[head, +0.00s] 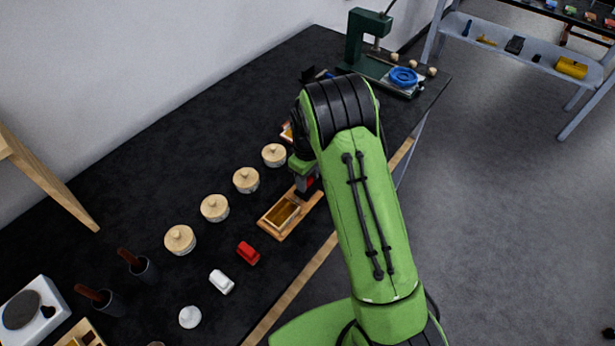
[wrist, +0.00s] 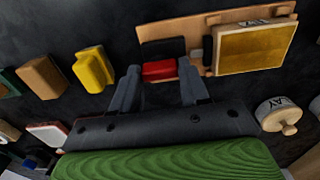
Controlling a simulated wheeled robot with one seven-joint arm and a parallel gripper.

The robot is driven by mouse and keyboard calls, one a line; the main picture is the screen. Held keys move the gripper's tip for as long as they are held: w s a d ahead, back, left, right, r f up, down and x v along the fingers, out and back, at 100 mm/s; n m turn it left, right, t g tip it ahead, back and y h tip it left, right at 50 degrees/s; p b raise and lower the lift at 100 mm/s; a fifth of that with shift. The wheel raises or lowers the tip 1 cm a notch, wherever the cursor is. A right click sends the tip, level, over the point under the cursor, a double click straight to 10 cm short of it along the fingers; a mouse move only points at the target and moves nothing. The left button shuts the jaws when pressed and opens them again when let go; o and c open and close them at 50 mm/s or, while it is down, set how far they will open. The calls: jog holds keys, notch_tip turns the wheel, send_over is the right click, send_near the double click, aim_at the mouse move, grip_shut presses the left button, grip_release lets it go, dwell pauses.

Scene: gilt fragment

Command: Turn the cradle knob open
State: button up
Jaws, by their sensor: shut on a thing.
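The cradle is a wooden board (head: 265,225) on the black bench in the head view. A wooden box with a gold-brown face (head: 283,213) sits on it, and this box (wrist: 255,48) shows at upper right in the wrist view. A red knob (wrist: 158,70) stands beside a black block (wrist: 163,48) on the board (wrist: 170,28). My gripper (wrist: 160,80) is shut on the red knob, a finger at each side. In the head view my gripper (head: 306,186) is at the cradle's right end, mostly hidden by my arm. The knob's exact angle cannot be told.
Several lidded jars (head: 215,207) stand in a row behind the cradle. A red block (head: 248,253) and a white block (head: 221,281) lie in front-left. In the wrist view, a yellow block (wrist: 93,68) lies left of my fingers. A green press (head: 372,50) stands at the far end.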

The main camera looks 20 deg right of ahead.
jog(key=shift+c, duration=0.7)
jog(key=shift+m, duration=0.4)
jog(key=m+b, duration=0.1)
jog(key=m, duration=0.1)
jog(key=shift+m, duration=0.4)
jog(key=m, duration=0.5)
jog(key=shift+m+b, duration=0.3)
jog(key=shift+b, duration=0.1)
jog(key=m, duration=0.4)
jog(key=m+b, duration=0.1)
jog(key=m, duration=0.3)
jog(key=shift+m, duration=0.3)
jog(key=o, duration=1.1)
jog(key=shift+c, duration=0.2)
